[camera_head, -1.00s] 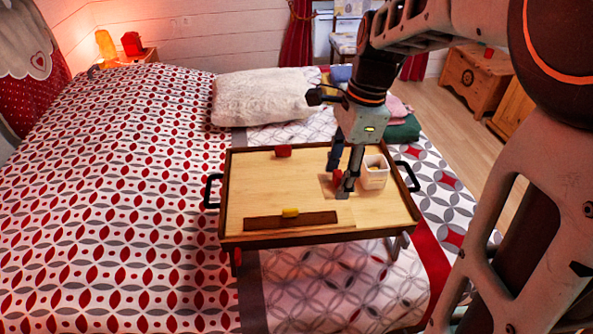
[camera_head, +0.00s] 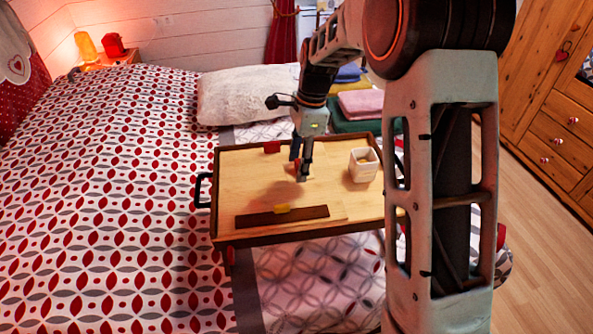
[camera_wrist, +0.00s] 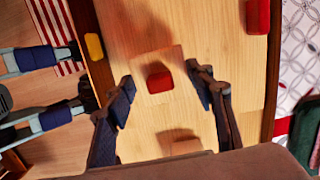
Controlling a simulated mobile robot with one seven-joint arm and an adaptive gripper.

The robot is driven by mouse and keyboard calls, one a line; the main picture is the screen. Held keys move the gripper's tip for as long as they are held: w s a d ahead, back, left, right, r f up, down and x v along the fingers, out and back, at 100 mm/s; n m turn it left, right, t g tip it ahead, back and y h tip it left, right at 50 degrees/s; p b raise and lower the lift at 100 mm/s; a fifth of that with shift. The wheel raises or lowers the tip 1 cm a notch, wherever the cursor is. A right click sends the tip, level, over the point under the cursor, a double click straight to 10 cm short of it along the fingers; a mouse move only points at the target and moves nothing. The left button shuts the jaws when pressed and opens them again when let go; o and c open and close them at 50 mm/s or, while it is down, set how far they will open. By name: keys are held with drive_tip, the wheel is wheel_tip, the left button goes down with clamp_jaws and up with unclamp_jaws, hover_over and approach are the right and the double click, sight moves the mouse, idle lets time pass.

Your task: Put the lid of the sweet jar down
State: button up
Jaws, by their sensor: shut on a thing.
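The lid appears as a pale wooden square with a red knob (camera_wrist: 159,80) in the wrist view, between my two fingers. My gripper (camera_wrist: 160,82) is shut on the lid, one finger at each side. In the head view my gripper (camera_head: 303,174) is low over the wooden tray table (camera_head: 240,178), left of the jar. The lid is mostly hidden there, and I cannot tell whether it touches the tabletop. The white sweet jar (camera_head: 361,175) stands open and upright at the right of the tray.
A red block (camera_head: 272,147) lies at the tray's back edge. A yellow piece (camera_head: 282,208) sits on a dark brown strip (camera_head: 255,220) at the front. Folded cloths (camera_head: 360,103) and a white pillow (camera_head: 240,95) lie behind. The tray's left part is clear.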

drive_tip(key=shift+w+a+f, duration=0.2)
drive_tip(key=shift+w+f, duration=0.3)
drive_tip(key=shift+f, duration=0.15)
drive_tip(key=shift+w+f, duration=0.1)
drive_tip(key=shift+f, duration=1.5)
drive_tip(key=shift+f, duration=0.15)
drive_tip(key=o, duration=1)
drive_tip(key=r, duration=0.4)
drive_tip(key=d+r, duration=0.1)
drive_tip(key=r, duration=0.7)
drive_tip(key=shift+w+d+r+p, duration=0.1)
drive_tip(key=shift+w+d+p, duration=0.05)
drive_tip(key=shift+d+p, duration=0.2)
